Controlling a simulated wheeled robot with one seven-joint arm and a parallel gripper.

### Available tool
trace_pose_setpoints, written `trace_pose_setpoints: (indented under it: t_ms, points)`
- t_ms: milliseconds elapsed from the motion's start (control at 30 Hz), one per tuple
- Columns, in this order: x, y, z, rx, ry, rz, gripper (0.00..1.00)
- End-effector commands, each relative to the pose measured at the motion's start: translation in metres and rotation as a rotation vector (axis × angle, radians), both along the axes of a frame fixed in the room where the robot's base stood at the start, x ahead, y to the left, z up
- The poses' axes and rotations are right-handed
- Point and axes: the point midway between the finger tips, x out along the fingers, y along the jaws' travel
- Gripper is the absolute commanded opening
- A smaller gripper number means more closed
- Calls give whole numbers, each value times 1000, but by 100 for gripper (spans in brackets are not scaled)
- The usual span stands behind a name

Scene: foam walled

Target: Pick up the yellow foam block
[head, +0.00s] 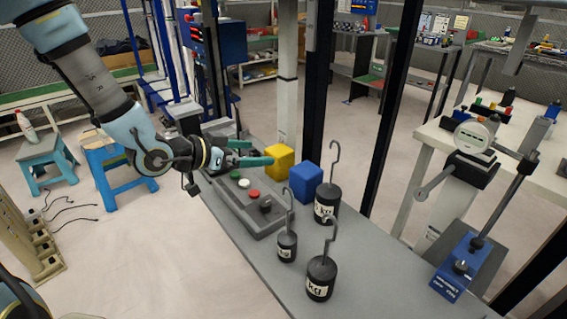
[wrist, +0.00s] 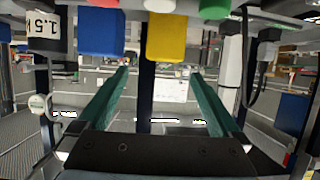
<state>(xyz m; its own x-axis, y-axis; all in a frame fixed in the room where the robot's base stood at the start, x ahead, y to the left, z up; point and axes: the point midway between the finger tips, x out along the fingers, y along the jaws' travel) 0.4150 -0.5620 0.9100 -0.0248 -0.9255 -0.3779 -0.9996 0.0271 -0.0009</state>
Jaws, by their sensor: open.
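The yellow foam block (head: 280,158) sits on the grey bench, behind and left of the blue block (head: 306,181). My gripper (head: 259,152) is open and empty, just left of the yellow block in the head view. One teal fingertip overlaps the block's left edge there; I cannot tell whether they touch. In the wrist view the yellow block (wrist: 166,38) hangs from the top edge, apparently upside down, centred between my open fingers (wrist: 160,73) but above their tips. The blue block (wrist: 100,32) is to its left.
Black hooked weights (head: 326,200) stand in front of the blue block. A dark post (head: 318,90) rises behind the blocks.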

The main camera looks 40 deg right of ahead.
Motion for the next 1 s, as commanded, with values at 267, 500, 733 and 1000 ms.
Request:
trace_pose_setpoints:
  t_ms: [267,500,733,1000]
  points:
    - [0,-36,-14,4,1,2,100]
    - [2,-54,-20,4,2,3,100]
    - [4,-83,-31,4,2,3,100]
    - [5,-88,-35,5,0,4,100]
